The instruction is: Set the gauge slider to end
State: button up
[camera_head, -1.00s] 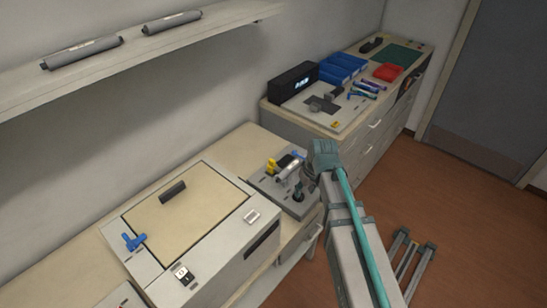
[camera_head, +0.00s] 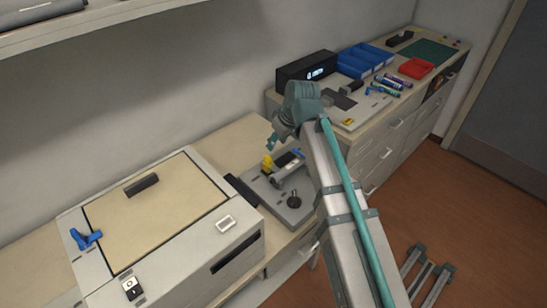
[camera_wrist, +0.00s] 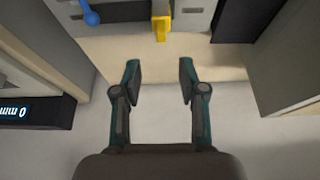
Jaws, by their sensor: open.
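A black display box (camera_head: 306,69) stands on the far counter; its lit readout also shows at the left of the wrist view (camera_wrist: 16,110), upside down, and seems to read 0 mm. Beside it lies a pale plate (camera_head: 361,112) with dark grey parts (camera_head: 340,99), partly hidden by my arm. I cannot tell which part is the gauge slider.
The grey fixture carries a yellow part (camera_head: 267,162) and a light cylinder (camera_head: 287,171). The large box-shaped machine (camera_head: 240,243) stands to its left. Blue bins (camera_head: 364,59), a red tray (camera_head: 416,68) and a green mat (camera_head: 430,50) lie on the far counter.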

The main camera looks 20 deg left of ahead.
aim_at(268, 157)
jog(key=p+x, duration=0.2)
jog(key=x, duration=0.8)
jog(key=shift+s+f+p, duration=0.1)
jog(key=shift+p, duration=0.25)
grip_shut()
